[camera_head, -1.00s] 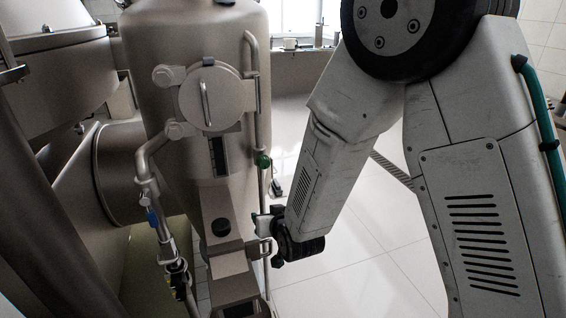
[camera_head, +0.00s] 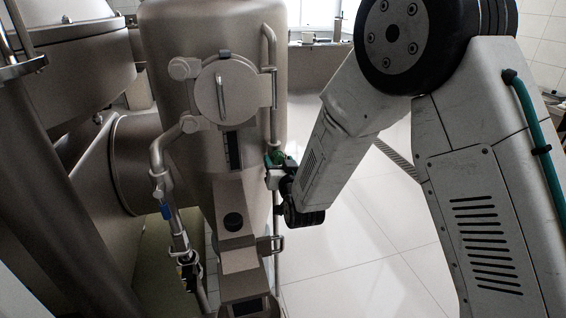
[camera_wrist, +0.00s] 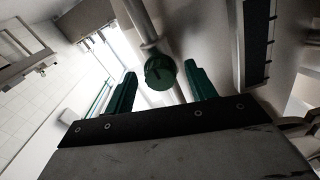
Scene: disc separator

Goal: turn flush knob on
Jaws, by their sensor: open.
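The green knob (camera_wrist: 160,72) sits on a thin vertical pipe (camera_wrist: 139,20) in the wrist view, between and just beyond the tips of my gripper (camera_wrist: 157,80). The two green fingers are spread apart, one on each side of the knob, with a gap to each. In the head view my gripper (camera_head: 276,163) is beside the pipe on the right of the steel tank (camera_head: 200,60). There the green knob (camera_head: 277,157) is mostly hidden by my gripper.
A bracket (camera_head: 270,244) juts out just below my gripper. A blue-handled valve (camera_head: 166,211) hangs on the left pipe. Open tiled floor (camera_head: 340,250) lies to the right.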

